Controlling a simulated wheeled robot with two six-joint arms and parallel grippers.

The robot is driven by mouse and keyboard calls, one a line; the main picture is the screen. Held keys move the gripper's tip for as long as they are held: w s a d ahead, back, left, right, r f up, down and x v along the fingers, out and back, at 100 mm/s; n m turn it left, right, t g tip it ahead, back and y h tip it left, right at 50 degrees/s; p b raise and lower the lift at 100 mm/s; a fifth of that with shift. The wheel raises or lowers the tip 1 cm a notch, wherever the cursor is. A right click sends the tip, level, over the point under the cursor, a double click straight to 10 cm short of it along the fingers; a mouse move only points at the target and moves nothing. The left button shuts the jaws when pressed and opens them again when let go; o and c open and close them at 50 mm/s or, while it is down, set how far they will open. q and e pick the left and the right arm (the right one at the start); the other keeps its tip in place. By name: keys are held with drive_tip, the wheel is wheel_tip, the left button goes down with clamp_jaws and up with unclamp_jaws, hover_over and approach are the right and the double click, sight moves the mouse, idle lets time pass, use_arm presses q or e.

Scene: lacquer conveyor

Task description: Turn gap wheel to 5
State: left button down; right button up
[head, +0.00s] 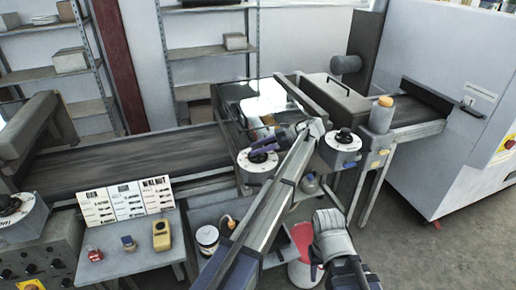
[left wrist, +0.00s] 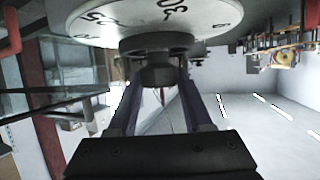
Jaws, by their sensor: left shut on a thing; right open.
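A white dial with a black knob (head: 258,157) sits on the front side of the conveyor in the middle of the head view. My left gripper (head: 264,146) reaches it from the right and is shut on the knob. In the left wrist view the gripper (left wrist: 160,80) has its dark fingers on the round knob (left wrist: 156,60), under the dial's white face (left wrist: 115,22). Upside-down numbers, seemingly 30 and 25, show on the face. The pointer setting cannot be read. My right gripper (head: 314,268) hangs low at the bottom, away from the dials, and is open.
Similar dials stand at the right (head: 343,142) and far left (head: 12,206). A grey cylinder with an orange top (head: 382,114) stands right of the right dial.

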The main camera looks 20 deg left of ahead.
use_arm(q)
drive_tip(key=shift+s+f, duration=0.1)
drive_tip(key=shift+c, duration=1.6)
unclamp_jaws()
